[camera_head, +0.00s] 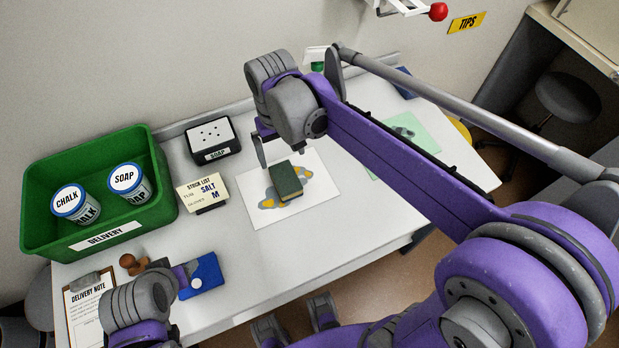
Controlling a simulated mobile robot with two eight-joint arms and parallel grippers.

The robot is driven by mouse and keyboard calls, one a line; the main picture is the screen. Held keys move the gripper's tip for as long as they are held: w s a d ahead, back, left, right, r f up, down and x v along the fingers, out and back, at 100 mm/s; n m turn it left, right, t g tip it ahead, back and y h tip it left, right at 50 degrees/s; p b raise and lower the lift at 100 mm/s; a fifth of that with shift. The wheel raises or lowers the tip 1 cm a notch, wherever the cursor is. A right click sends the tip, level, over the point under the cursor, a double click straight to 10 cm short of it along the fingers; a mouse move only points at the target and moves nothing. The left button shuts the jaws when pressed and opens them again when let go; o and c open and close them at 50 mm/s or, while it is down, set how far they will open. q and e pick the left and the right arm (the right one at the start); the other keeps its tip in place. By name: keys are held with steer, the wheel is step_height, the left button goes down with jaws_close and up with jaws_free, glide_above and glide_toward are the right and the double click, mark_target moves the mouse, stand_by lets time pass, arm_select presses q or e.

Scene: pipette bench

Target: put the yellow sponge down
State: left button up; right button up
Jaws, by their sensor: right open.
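The sponge (285,182) has a dark green top and a thin yellowish side edge. It appears to lie flat on a white sheet (313,205) printed with grey and yellow shapes. My right gripper (266,154) is just behind and left of the sponge, pointing down; it is open and appears apart from it.
A green delivery bin (100,233) at the left holds chalk and soap tubs. A soap box (212,139), a stock list card (202,193), a brown stamp (133,264), a blue card (205,276) and a delivery note (86,315) stand around. My right arm covers much of the table's right side.

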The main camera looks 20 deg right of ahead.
steer(key=s+d+f+t, duration=0.1)
steer(key=s+d+f, duration=0.1)
steer(key=s, duration=0.3)
steer(key=s+d+f+t, duration=0.2)
steer(key=s, duration=0.3)
steer(key=s+d+f+t, duration=0.2)
steer(key=s, duration=0.2)
steer(key=shift+s+d+f, duration=0.15)
steer(key=shift+s+d, duration=0.15)
steer(key=shift+s, duration=0.1)
arm_select(q)
steer(key=r+p, duration=0.2)
steer(key=r, duration=0.1)
steer(key=shift+w, duration=0.35)
arm_select(e)
steer(key=r, duration=0.3)
steer(key=shift+w, duration=0.35)
arm_select(q)
steer(key=shift+w, duration=0.1)
arm_select(e)
steer(key=shift+w, duration=0.1)
